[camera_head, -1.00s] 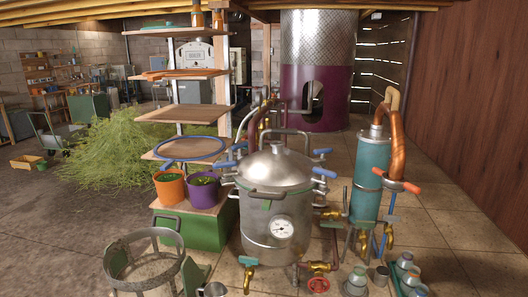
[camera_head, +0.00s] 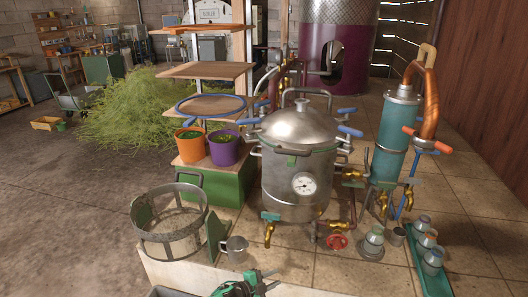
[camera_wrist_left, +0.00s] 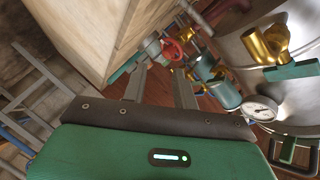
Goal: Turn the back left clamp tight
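The steel still (camera_head: 300,170) stands upright with a domed lid and a dial on its front. Blue-handled clamps sit around the lid rim. The back left clamp (camera_head: 262,103) shows small beside the lid, partly crowded by pipes behind it. The front left clamp (camera_head: 248,121) is just nearer. Two more blue handles (camera_head: 348,110) are on the right side. My left gripper (camera_head: 268,280) is low at the bottom edge of the head view, in front of the still and well away from the clamps. In the left wrist view its two fingers (camera_wrist_left: 160,78) are apart with nothing between them. My right gripper is not in view.
A wire-mesh basket (camera_head: 170,245) and a metal mug (camera_head: 235,249) stand on a pale surface at front left. Orange and purple pots (camera_head: 224,152) sit left of the still. A teal condenser (camera_head: 394,135) stands right, near a tray of jars (camera_head: 428,262). A red valve wheel (camera_head: 337,242) is low in front.

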